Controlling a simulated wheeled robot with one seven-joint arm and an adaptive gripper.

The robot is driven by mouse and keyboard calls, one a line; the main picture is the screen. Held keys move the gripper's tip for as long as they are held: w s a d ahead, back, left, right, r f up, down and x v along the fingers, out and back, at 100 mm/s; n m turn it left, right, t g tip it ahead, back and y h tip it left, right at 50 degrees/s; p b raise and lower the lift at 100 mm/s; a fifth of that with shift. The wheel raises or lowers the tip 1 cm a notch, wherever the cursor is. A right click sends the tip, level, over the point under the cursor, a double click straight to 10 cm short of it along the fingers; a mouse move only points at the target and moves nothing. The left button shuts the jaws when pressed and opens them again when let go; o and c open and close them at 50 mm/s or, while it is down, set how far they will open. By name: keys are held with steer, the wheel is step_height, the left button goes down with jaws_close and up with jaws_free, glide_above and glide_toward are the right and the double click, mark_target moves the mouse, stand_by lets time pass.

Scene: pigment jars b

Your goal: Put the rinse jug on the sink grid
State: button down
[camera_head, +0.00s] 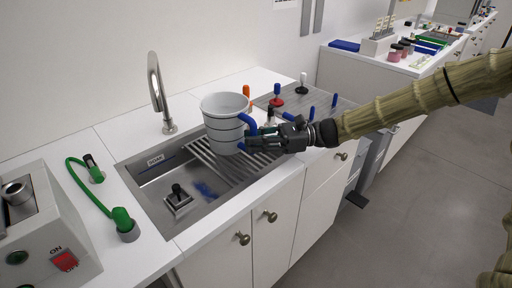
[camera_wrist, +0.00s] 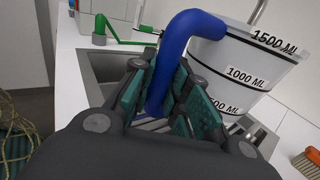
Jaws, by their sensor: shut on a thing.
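The rinse jug (camera_head: 225,120) is a white jug with volume marks and a blue handle; it is upright over the sink. In the wrist view the jug (camera_wrist: 250,75) shows its marks and its blue handle (camera_wrist: 182,45). My gripper (camera_head: 254,139) is shut on the handle from the right; in the wrist view its fingers (camera_wrist: 165,95) lie on both sides of the handle. I cannot tell whether the jug's base touches the bars.
The steel sink (camera_head: 150,190) holds a small black-knobbed object (camera_head: 178,198) and a blue item (camera_head: 206,190). A tall faucet (camera_head: 157,95) stands behind it. A green hose (camera_head: 85,185) and a grey machine (camera_head: 45,230) are at left. Several upright coloured tools stand on the ribbed drainboard (camera_head: 325,98) at right.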

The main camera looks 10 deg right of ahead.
steer(key=shift+w+r, duration=0.1)
steer(key=shift+w, duration=0.15)
steer(key=shift+w+d+f+p, duration=0.1)
steer(key=shift+w+f+p, duration=0.05)
steer(key=shift+f, duration=0.75)
steer(key=shift+w+f+p, duration=0.1)
steer(key=shift+f+p, duration=0.05)
steer(key=shift+f, duration=0.9)
steer(key=c, duration=1.4)
jaws_free()
steer(key=shift+o, duration=0.2)
steer(key=shift+w+d, duration=0.1)
steer(key=d, duration=0.6)
steer(key=d+b, duration=0.1)
steer(key=d, duration=0.4)
steer(key=shift+w+d, duration=0.2)
steer(key=shift+d, duration=0.2)
